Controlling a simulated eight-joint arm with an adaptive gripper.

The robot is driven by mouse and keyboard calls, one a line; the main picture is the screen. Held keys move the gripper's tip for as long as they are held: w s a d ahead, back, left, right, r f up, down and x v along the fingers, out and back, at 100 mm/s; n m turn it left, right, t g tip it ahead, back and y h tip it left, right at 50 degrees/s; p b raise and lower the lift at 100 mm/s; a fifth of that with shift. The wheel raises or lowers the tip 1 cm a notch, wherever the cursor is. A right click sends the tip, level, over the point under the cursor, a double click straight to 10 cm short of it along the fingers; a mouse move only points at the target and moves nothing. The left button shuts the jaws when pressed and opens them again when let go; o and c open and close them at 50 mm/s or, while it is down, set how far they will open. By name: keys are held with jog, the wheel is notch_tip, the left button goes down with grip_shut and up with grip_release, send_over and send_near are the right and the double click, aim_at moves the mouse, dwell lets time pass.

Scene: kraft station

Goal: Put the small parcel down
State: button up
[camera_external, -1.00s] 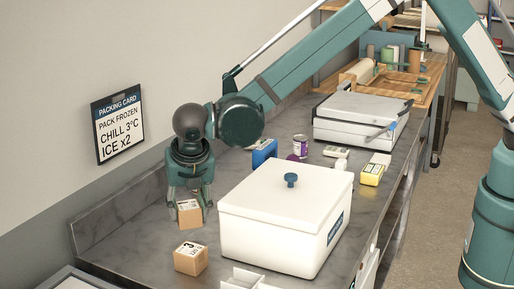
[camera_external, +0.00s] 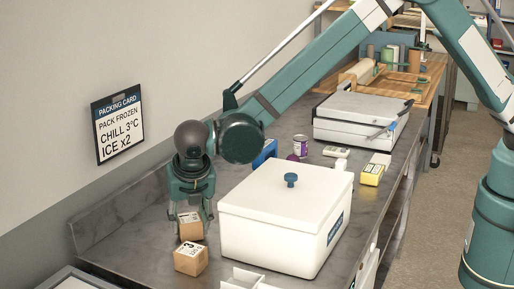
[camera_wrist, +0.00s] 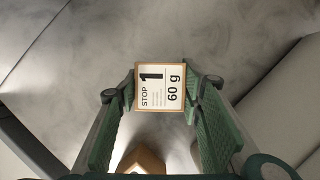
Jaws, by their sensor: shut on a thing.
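The small parcel (camera_external: 190,227) is a brown cardboard box with a white label. My gripper (camera_external: 191,218) is shut on it and holds it low over the grey counter (camera_external: 135,235), just behind a second brown parcel (camera_external: 190,259). In the wrist view the held parcel (camera_wrist: 160,87) sits between the two green finger pads, and its label reads "STOP 1, 60 g". Whether its underside touches the counter cannot be told. The second parcel also shows at the bottom of the wrist view (camera_wrist: 142,160), partly cut off.
A white lidded box (camera_external: 285,215) with a blue knob stands close to the right of my gripper. A white divided tray (camera_external: 248,279) is at the front edge. A blue item (camera_external: 264,152) is behind. The counter to the left, by the wall, is clear.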

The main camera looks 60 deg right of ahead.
jog(key=shift+f, duration=0.2)
jog(key=o, duration=0.9)
jog(key=shift+r, duration=0.25)
jog(key=v, duration=1.2)
jog(key=shift+d, duration=0.1)
